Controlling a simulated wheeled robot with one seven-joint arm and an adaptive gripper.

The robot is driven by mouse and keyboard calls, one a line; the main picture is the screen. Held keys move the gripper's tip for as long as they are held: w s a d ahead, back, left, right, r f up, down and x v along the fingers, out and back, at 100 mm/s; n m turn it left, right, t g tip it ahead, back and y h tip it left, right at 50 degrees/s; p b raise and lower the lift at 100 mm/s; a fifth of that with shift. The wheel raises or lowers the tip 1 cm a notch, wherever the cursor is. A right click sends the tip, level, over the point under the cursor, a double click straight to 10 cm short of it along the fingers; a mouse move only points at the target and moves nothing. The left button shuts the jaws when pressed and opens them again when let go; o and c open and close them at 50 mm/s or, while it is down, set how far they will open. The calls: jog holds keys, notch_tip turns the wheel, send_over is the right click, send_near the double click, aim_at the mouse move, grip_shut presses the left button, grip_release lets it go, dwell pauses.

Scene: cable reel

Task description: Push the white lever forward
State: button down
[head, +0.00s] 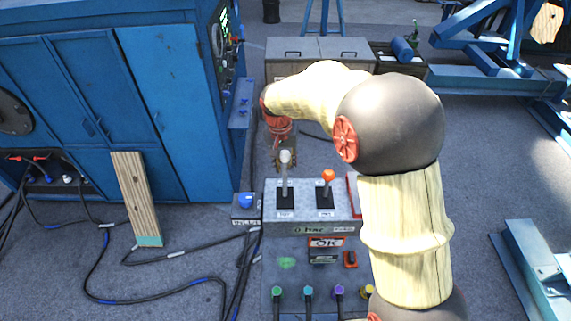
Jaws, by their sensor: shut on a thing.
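The white lever (285,172) stands in the left slot of the grey control box (313,207), with its pale knob at the top. My arm reaches up from the lower right and bends left. My gripper (281,158) hangs down under the red wrist part at the lever's top and is shut on the lever. The fingers are small and dark here, so their exact hold is hard to see. A second lever with an orange knob (328,176) stands upright in the right slot, apart from my gripper.
A blue cabinet (165,95) fills the left side, with a wooden plank (137,198) leaning on it. A grey chest (320,49) stands behind the control box. Cables (170,287) lie on the floor at the lower left. Blue steel frames (536,262) stand at right.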

jog(key=c, duration=1.5)
grip_release()
jog(key=shift+a, duration=0.1)
jog(key=shift+o, duration=0.2)
jog(key=r, duration=0.8)
jog(key=s+a+r, duration=0.1)
jog(key=r, duration=0.3)
jog(key=shift+s, duration=0.1)
